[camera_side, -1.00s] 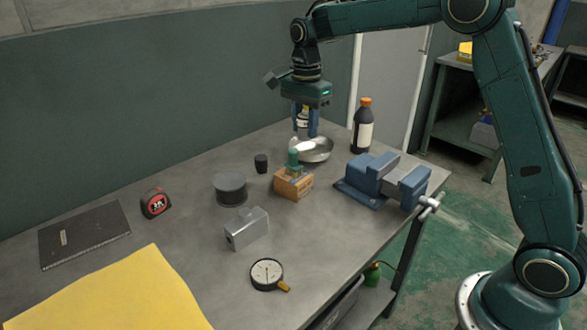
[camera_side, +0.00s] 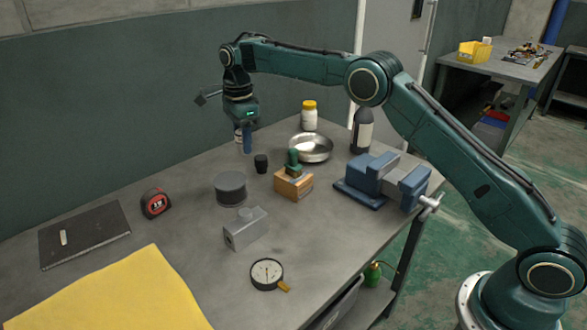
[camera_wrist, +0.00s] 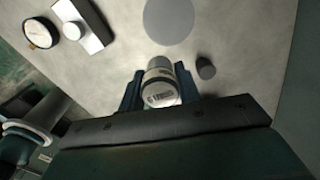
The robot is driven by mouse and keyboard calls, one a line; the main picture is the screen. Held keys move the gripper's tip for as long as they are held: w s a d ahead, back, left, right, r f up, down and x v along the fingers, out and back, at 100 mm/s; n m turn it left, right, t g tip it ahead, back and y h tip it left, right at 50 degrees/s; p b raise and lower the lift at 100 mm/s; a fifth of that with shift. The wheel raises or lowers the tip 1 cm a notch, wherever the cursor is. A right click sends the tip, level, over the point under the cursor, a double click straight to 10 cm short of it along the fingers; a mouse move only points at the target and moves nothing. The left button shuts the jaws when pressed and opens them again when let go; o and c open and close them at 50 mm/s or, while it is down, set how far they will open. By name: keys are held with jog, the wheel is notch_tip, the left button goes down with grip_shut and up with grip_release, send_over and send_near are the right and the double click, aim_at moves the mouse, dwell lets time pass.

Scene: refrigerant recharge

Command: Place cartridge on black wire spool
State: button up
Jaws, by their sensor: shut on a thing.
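The black wire spool (camera_side: 230,188) is a dark grey, flat-topped cylinder standing on the bench. Its round top shows at the upper edge of the wrist view (camera_wrist: 168,18). My gripper (camera_side: 245,140) is above the bench, behind and slightly right of the spool in the side view. It is shut on the cartridge (camera_wrist: 160,85), a pale cylinder with a dark band and printed label, between both fingers in the wrist view. In the side view the cartridge is mostly hidden by the fingers. The cartridge is apart from the spool.
A small black cylinder (camera_side: 261,163) stands close to the spool. Nearby are a metal block (camera_side: 246,229), a wooden block with a green knob (camera_side: 294,183), a metal bowl (camera_side: 311,148) and a blue vise (camera_side: 380,180). A tape measure (camera_side: 155,203) lies left.

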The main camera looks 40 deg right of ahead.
aim_at(240, 132)
jog(key=shift+w+a+f, duration=0.1)
jog(key=shift+a, duration=0.1)
jog(key=shift+f, duration=4)
jog(key=shift+f, duration=0.1)
jog(key=o, duration=1)
notch_tip(240, 132, up, 12)
jog(key=shift+f, duration=0.2)
jog(key=shift+r, duration=0.3)
jog(key=shift+r, duration=0.1)
